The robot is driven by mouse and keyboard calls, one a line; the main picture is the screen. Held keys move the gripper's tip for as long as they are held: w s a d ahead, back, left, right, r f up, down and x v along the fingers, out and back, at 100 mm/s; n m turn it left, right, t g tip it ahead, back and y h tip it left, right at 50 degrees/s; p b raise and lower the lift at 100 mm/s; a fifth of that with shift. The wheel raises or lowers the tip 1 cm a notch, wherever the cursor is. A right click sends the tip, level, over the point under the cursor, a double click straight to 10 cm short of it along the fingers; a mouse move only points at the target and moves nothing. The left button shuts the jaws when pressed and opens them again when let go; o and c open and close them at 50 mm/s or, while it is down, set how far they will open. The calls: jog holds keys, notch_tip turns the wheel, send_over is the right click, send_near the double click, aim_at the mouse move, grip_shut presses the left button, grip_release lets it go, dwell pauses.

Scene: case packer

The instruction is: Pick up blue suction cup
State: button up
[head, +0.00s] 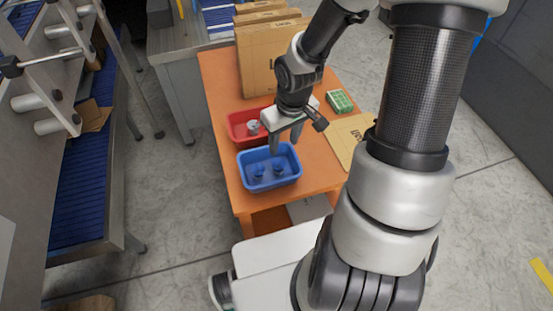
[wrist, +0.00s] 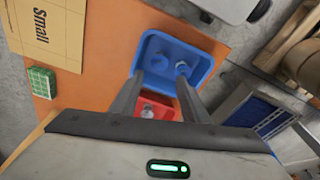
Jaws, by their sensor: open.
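Two small blue suction cups lie in the blue bin (head: 293,180) on the orange table. In the head view one cup (head: 258,171) is left of the other cup (head: 278,170). In the wrist view they show as one cup (wrist: 159,61) and another cup (wrist: 182,69), inside the blue bin (wrist: 207,66). My gripper (head: 284,150) is open and empty, above the far side of the blue bin. In the wrist view my gripper's fingers (wrist: 162,88) point toward the bin, apart from the cups.
A red bin (head: 237,130) holding a light grey piece (head: 253,127) stands just behind the blue bin. A green box (head: 340,101) and flat cardboard (head: 347,140) lie to the right. Upright cardboard boxes (head: 258,65) stand at the table's back. A blue conveyor (head: 85,180) is at left.

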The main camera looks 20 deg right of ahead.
jog(key=b, duration=0.2)
send_over(279, 164)
jog(key=s, duration=0.1)
jog(key=f, duration=0.7)
jog(key=shift+s+f, duration=0.2)
jog(key=shift+f, duration=0.1)
jog(key=shift+w+f+b, duration=0.25)
jog(key=shift+f+b, duration=0.1)
jog(key=shift+f, duration=0.7)
jog(key=shift+w+f+b, duration=0.25)
jog(key=shift+f+b, duration=0.15)
jog(key=shift+f, duration=0.65)
jog(key=shift+w+f+b, duration=0.25)
jog(key=shift+f+b, duration=0.1)
jog(key=shift+f, duration=0.7)
jog(key=c, duration=0.8)
